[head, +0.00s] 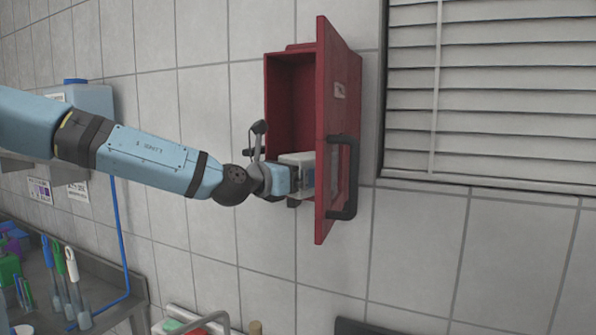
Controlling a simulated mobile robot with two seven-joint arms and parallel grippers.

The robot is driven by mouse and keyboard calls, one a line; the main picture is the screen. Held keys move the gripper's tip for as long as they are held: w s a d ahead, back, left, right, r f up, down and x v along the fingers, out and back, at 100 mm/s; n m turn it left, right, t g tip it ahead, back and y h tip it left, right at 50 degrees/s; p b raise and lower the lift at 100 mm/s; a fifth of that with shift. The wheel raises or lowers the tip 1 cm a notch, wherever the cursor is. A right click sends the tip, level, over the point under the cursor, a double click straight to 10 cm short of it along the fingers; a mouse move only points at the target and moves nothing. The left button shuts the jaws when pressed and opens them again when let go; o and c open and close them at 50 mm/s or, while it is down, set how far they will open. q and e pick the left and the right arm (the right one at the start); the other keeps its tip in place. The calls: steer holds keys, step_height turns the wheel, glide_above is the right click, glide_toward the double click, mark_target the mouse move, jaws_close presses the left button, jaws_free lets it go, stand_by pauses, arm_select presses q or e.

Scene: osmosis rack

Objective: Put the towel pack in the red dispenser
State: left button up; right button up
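The red dispenser (292,95) is fixed to the tiled wall, with its door (338,110) swung open toward me. A whitish pack (297,159), which looks like the towel pack, is at the lower part of the opening, just left of the door. My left gripper (292,183) reaches in from the left and appears shut on the pack; its fingertips are mostly hidden. The door's edge hides part of the pack, and I cannot tell whether the pack touches the dispenser floor. My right gripper is not in view.
The open door with its dark handle (350,180) stands close to the right of my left gripper. A window blind (480,95) is further right. A metal counter (110,305) with brushes (72,270) is at lower left. A blue-grey tank (95,100) hangs behind my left arm.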

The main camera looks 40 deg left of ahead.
arm_select(q)
steer(key=c, duration=1)
steer(key=shift+o, duration=0.2)
steer(key=shift+s+d+r, duration=0.1)
steer(key=shift+s, duration=0.1)
steer(key=shift+s+d+r, duration=0.1)
steer(key=shift+s+r, duration=0.05)
steer(key=shift+s, duration=0.2)
